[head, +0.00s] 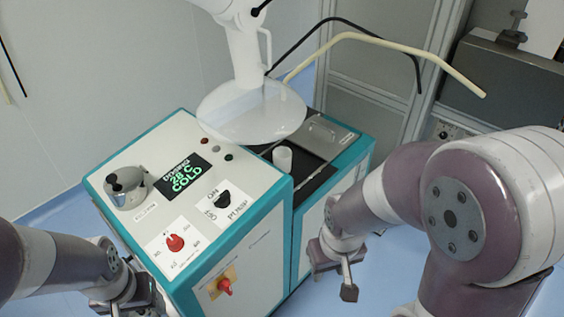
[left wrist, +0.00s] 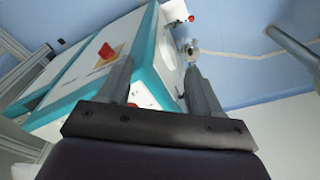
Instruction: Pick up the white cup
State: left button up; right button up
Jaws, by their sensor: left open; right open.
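The white cup (head: 282,158) stands upright in the dark recessed top of the machine, below the edge of a wide white dish-shaped hood. It looks small and nothing grips it. My left gripper (head: 150,297) is low at the left, in front of the machine and well away from the cup. In the left wrist view the left gripper (left wrist: 160,85) shows two spread fingers with nothing between them. My right gripper (head: 335,272) is at the right front of the machine, lower than the cup and apart from it, open and empty. The cup does not show clearly in the left wrist view.
The teal-edged machine (head: 262,222) carries a display (head: 183,168), a red knob (head: 175,243) and a metal pot (head: 128,187). The white hood (head: 250,112) hangs over the cup. A metal lid (head: 318,138) lies beside the cup. Grey cabinets (head: 365,85) stand behind.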

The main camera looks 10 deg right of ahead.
aim_at(282, 156)
jog(key=i+l, duration=0.15)
jog(key=l, duration=0.25)
jog(key=i+l, duration=0.15)
jog(key=l, duration=0.25)
jog(key=i+l, duration=0.2)
jog(key=l, duration=0.15)
jog(key=i+l, duration=0.15)
jog(key=l, duration=0.25)
jog(key=i+l, duration=0.15)
jog(key=l, duration=0.25)
jog(key=i+l, duration=0.15)
jog(key=l, duration=0.25)
jog(key=i+l+u, duration=0.1)
jog(key=l, duration=0.25)
jog(key=i, duration=0.05)
